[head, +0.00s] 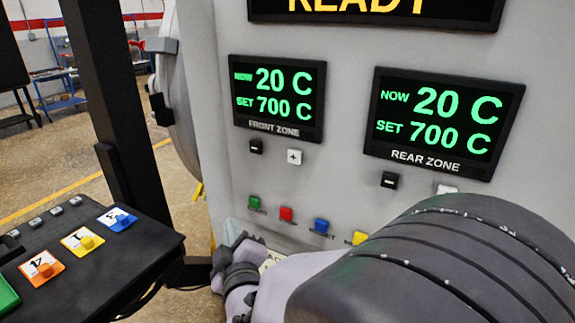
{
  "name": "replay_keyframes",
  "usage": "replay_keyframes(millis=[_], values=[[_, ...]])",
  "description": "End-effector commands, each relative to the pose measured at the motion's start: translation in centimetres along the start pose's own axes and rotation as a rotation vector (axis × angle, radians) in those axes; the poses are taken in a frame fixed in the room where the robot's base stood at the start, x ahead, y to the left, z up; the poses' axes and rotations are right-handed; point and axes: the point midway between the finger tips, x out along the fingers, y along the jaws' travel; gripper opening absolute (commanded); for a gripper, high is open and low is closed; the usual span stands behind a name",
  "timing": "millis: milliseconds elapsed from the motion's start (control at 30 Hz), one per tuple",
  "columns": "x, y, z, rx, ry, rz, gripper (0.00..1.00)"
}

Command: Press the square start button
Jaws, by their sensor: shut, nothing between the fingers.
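My gripper (238,246) is shut and empty, below and slightly left of the green button. My arm hides the lower right of the panel. I cannot tell whether the fingertips touch the panel.
The front zone display (277,98) and rear zone display (443,122) both read 20 C, set 700 C. Small black and white buttons sit below them. A black console (110,260) with coloured knob plates stands left, beside a dark post (110,100). The round furnace door (182,90) stands behind.

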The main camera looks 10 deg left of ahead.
Motion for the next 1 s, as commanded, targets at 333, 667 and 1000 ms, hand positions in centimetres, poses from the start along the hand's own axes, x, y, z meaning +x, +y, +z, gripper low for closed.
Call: replay_keyframes(millis=[333,667,1000], values=[[3.0,2.1,2.3,0.001,-0.001,0.001,0.0],[3.5,2.6,2.6,0.001,0.0,-0.001,0.0],[3.5,2.6,2.6,0.001,0.0,0.0,0.0]])
